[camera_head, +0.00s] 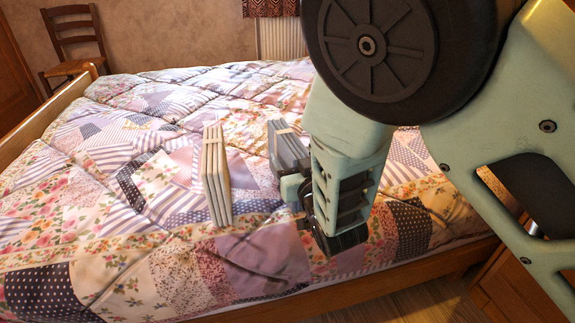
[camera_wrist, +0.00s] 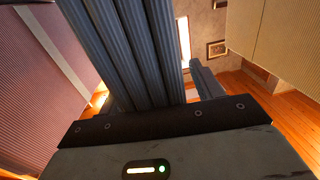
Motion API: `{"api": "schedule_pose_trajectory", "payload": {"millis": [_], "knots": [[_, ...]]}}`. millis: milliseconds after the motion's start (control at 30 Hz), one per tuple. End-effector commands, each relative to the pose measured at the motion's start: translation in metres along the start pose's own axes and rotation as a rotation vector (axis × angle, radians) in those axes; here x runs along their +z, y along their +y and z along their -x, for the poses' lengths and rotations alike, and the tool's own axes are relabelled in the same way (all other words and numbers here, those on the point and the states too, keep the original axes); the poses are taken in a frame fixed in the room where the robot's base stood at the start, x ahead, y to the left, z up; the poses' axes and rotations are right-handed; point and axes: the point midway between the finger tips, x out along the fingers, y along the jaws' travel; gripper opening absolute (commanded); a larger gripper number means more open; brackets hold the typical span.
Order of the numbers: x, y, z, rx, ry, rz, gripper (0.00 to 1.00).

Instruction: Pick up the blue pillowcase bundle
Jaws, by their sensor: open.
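The blue pillowcase bundle (camera_head: 287,147) is a stack of blue-grey folds with a pale band, standing on edge on the bed, partly hidden behind my gripper in the head view. My gripper (camera_head: 305,206) is open at its near end, low over the quilt. In the wrist view the blue-grey folds (camera_wrist: 130,45) rise very close in front of my gripper, with one grey finger (camera_wrist: 206,80) to their right. The other finger is not clear there, and I cannot tell whether the jaws touch the bundle.
A grey-cream folded bundle (camera_head: 215,175) stands to the left of the blue one. Both are on a bed with a patchwork quilt (camera_head: 110,215). The bed's wooden side rail (camera_head: 45,120) is at the left. A wooden chair (camera_head: 75,42) is at the back left.

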Motion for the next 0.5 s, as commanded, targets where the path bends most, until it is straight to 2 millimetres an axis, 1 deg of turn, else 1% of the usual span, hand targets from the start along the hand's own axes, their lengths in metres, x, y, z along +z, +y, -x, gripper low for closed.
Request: {"api": "schedule_pose_trajectory", "payload": {"millis": [100, 167, 200, 267, 300, 500], "knots": [[-0.0003, 0.0002, 0.0003, 0.000, 0.000, 0.000, 0.65], [-0.0003, 0.0002, 0.0003, 0.001, 0.000, 0.000, 0.49], [-0.0002, 0.0002, 0.0004, 0.001, 0.000, 0.000, 0.38], [-0.0002, 0.0002, 0.0005, 0.001, 0.000, 0.000, 0.21], [-0.0001, 0.0002, 0.0005, 0.001, 0.000, 0.000, 0.10], [-0.0007, 0.0002, 0.0004, 0.001, 0.001, 0.000, 0.10]]}}
